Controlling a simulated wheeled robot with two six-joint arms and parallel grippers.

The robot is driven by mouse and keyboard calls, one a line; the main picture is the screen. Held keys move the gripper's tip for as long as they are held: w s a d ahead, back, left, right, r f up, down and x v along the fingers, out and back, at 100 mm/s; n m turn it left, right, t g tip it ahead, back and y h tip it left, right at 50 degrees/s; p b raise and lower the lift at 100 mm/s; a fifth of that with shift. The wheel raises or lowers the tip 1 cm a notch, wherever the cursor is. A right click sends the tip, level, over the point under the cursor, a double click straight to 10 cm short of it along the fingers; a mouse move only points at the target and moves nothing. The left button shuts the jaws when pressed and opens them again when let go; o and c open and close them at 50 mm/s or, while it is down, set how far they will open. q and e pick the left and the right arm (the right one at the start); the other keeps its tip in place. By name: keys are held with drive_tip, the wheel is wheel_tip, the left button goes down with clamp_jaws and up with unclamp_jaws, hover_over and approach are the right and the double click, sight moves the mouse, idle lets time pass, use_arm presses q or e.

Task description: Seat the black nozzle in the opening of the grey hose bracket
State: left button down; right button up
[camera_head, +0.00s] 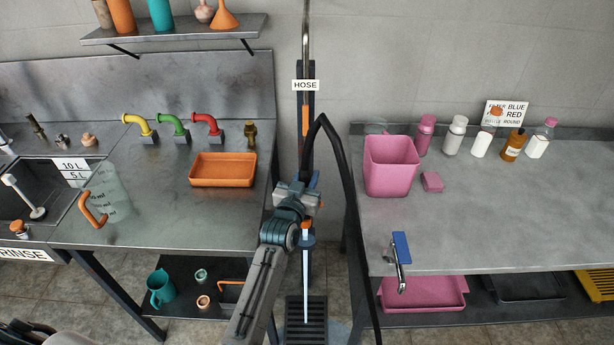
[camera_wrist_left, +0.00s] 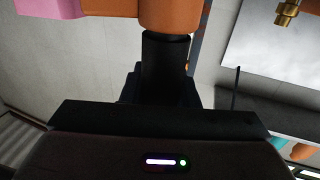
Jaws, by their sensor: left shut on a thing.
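My left gripper (camera_head: 303,205) is shut on the black nozzle (camera_wrist_left: 165,70), in front of the dark post under the HOSE sign. In the wrist view the nozzle's black body rises between the fingers, with an orange part (camera_wrist_left: 170,15) beyond it. In the head view the gripper mostly covers the nozzle. A pale stream (camera_head: 306,275) runs down below the gripper to the floor drain. The black hose (camera_head: 347,170) arches over beside the gripper and falls on its right. I cannot make out the grey bracket or its opening; the gripper may hide it. My right gripper is out of view.
The steel counter (camera_head: 150,215) with an orange tray (camera_head: 222,169) stands left. The grey table (camera_head: 480,230) with a pink bin (camera_head: 391,166) and several bottles stands right. The gap between them holds the post (camera_head: 306,75) and floor drain (camera_head: 306,328).

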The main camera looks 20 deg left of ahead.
use_arm(q)
wheel_tip(320, 180, down, 7)
drive_tip(key=b, duration=0.4)
drive_tip(key=shift+r, duration=0.2)
wheel_tip(320, 180, down, 6)
drive_tip(key=b, duration=0.4)
drive_tip(key=shift+r+b, duration=0.15)
drive_tip(key=shift+b, duration=0.25)
